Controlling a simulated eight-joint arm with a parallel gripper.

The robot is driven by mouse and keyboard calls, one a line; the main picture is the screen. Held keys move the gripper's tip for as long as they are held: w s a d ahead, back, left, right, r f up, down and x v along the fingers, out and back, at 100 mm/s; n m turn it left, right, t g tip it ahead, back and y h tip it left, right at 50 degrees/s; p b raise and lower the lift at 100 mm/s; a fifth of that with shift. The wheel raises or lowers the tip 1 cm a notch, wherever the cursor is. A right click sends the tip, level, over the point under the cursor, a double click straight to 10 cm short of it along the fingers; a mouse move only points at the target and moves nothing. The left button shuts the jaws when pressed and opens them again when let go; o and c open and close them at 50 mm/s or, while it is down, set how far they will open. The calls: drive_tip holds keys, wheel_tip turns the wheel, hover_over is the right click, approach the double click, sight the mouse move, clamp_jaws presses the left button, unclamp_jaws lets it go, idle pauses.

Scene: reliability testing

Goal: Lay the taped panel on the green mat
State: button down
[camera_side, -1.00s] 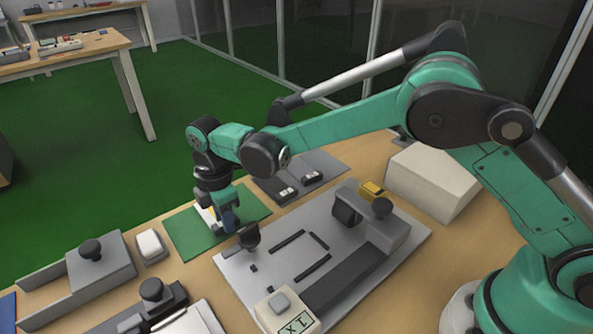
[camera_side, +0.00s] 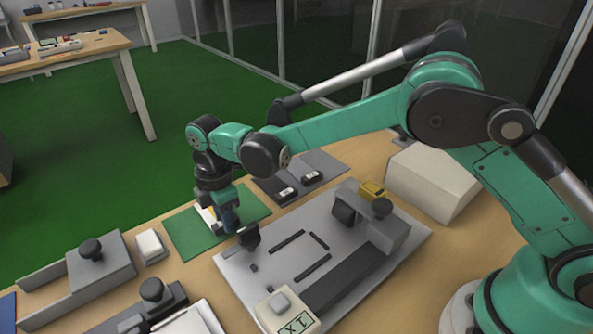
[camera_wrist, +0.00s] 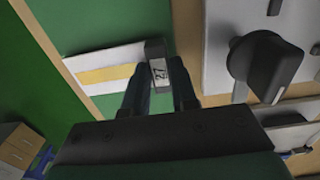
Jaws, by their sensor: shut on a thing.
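The taped panel (camera_wrist: 112,66) is a white slab with a yellow tape strip, and it has a dark grey block with a white label (camera_wrist: 158,66) at its right end in the wrist view. My gripper (camera_wrist: 160,82) is shut on that block end. In the side view my gripper (camera_side: 229,222) points down over the green mat (camera_side: 183,236), with the panel (camera_side: 208,215) partly hidden behind it. The panel is over the mat (camera_wrist: 125,20), near its edge in the wrist view. I cannot tell whether it touches the mat.
A grey fixture plate (camera_side: 240,278) with a dark knob (camera_side: 249,237) stands close to the right of the gripper. A white block (camera_side: 150,245) is left of the mat. A grey pad (camera_side: 325,162) with two small dark parts lies behind. A grey tray (camera_side: 108,270) is at left.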

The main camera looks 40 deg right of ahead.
drive_tip(key=shift+f, duration=0.25)
idle(0.4)
drive_tip(key=c, duration=0.6)
unclamp_jaws()
drive_tip(key=shift+r, duration=3.05)
drive_tip(key=shift+d, duration=0.1)
